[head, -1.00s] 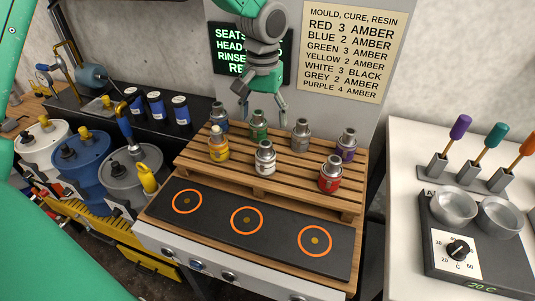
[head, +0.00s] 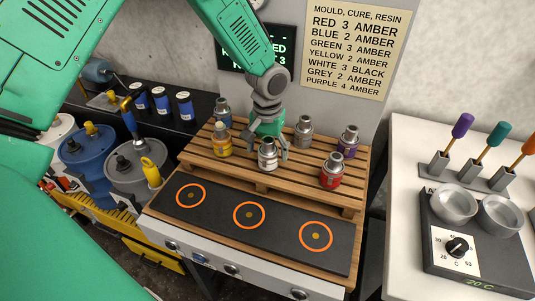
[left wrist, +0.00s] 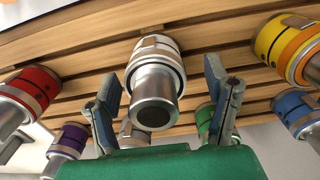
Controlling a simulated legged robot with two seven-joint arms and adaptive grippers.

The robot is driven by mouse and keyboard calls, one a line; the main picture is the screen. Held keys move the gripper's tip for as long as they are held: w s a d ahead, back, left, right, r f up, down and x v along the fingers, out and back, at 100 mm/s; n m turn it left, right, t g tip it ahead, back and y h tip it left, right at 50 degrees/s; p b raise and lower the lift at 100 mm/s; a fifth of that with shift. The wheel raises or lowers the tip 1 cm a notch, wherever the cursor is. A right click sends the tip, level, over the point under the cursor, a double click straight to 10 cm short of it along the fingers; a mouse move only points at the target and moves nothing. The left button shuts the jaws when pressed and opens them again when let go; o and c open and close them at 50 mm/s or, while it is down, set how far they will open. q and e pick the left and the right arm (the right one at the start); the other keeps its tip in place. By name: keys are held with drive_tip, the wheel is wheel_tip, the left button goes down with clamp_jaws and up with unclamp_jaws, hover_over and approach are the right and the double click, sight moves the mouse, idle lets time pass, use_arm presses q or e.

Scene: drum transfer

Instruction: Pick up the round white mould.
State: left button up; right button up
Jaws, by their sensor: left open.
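The round white mould (head: 267,160) stands upright on the slatted wooden rack, a silvery neck above a pale banded body. In the left wrist view the white mould (left wrist: 157,52) is between the two fingers, with its dark neck opening towards the camera. My left gripper (head: 270,146) has come down at the mould; it also shows in the left wrist view (left wrist: 163,90). Its fingers are spread, one on each side of the mould, with visible gaps. The green mould (left wrist: 204,118) is largely hidden behind the gripper in the head view. My right gripper is not in view.
The yellow mould (head: 221,144), blue mould (head: 223,110), grey mould (head: 303,131), purple mould (head: 348,142) and red mould (head: 332,172) stand around on the rack (head: 292,188). A black plate with orange rings (head: 205,220) lies in front. A wall sign (head: 355,50) is behind.

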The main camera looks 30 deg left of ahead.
use_arm(q)
drive_tip(key=shift+d+r, duration=0.1)
drive_tip(key=shift+d, duration=0.25)
drive_tip(key=c, duration=0.5)
drive_tip(key=shift+d+r, duration=0.1)
drive_tip(key=c, duration=1)
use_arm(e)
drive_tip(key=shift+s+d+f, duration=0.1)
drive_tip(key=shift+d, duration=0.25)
use_arm(q)
drive_tip(key=shift+a, duration=0.25)
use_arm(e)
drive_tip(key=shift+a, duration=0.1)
